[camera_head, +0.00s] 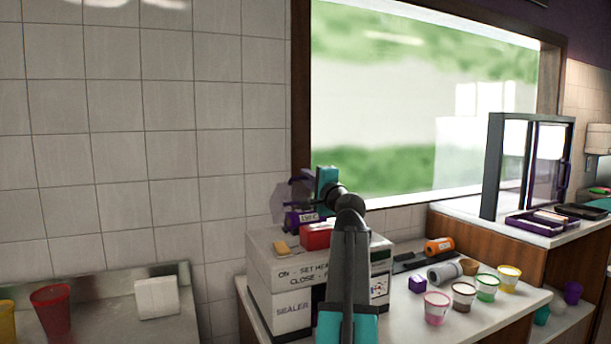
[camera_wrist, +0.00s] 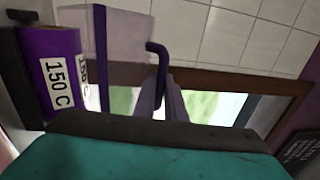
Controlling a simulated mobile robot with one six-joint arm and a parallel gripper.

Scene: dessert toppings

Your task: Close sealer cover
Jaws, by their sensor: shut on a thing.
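The sealer (camera_head: 277,285) is a pale box with printed lettering on the counter, seen in the head view. Its translucent purple cover (camera_head: 284,203) stands raised above the box top. The cover (camera_wrist: 128,38) also fills the upper left of the wrist view, with a dark purple bent handle (camera_wrist: 160,58). My gripper (camera_wrist: 163,88) is shut on what appears to be this handle; the exact contact is partly hidden. In the head view my gripper (camera_head: 300,183) is beside the cover, above the box. A purple "150 C" block (camera_wrist: 58,80) sits to the left.
A red cup (camera_head: 52,311) is at the left. The tiled wall (camera_head: 150,130) and window are behind.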

